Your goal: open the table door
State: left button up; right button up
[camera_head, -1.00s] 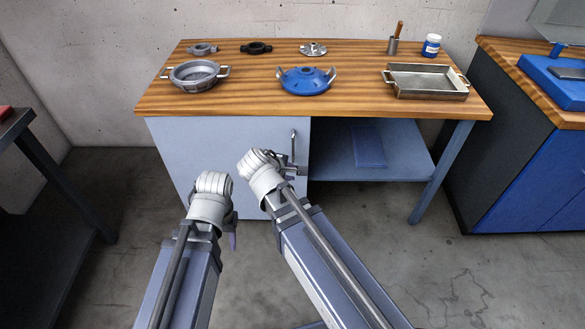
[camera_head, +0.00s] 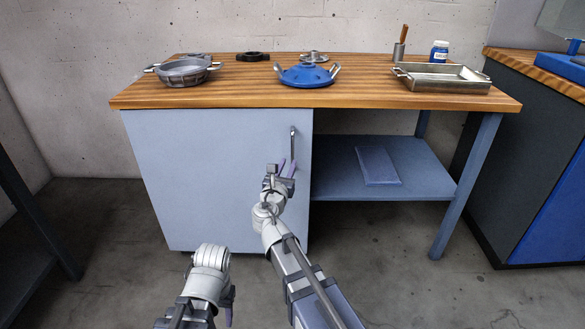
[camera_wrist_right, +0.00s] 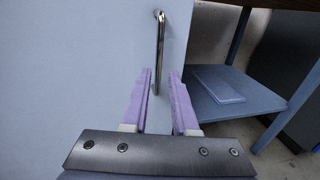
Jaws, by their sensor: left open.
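The pale blue table door (camera_head: 215,170) is closed under the left part of the wooden-topped table. Its upright metal handle (camera_head: 293,143) is near the door's right edge. My right gripper (camera_head: 282,167) is open, with purple fingers pointing up at the handle's lower part. In the right wrist view, the handle (camera_wrist_right: 159,45) shows between the two fingers, nearer the left one, its lower end overlapping the gap. I cannot tell whether it is truly between them in depth. My left gripper (camera_head: 228,316) is low at the bottom of the head view, mostly hidden by its own wrist, away from the door.
The tabletop (camera_head: 350,97) carries a grey pot (camera_head: 183,72), a blue lidded part (camera_head: 305,76), a metal tray (camera_head: 445,78) and small parts. An open shelf (camera_head: 415,165) with a blue slab (camera_head: 377,166) is right of the door. Floor before the door is clear.

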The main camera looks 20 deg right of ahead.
aim_at(292, 153)
jog(key=shift+w+f, duration=0.1)
jog(key=shift+w, duration=0.05)
jog(key=x, duration=0.7)
jog(key=shift+w+d, duration=0.1)
jog(key=shift+w, duration=0.25)
grip_shut()
dwell(1.2)
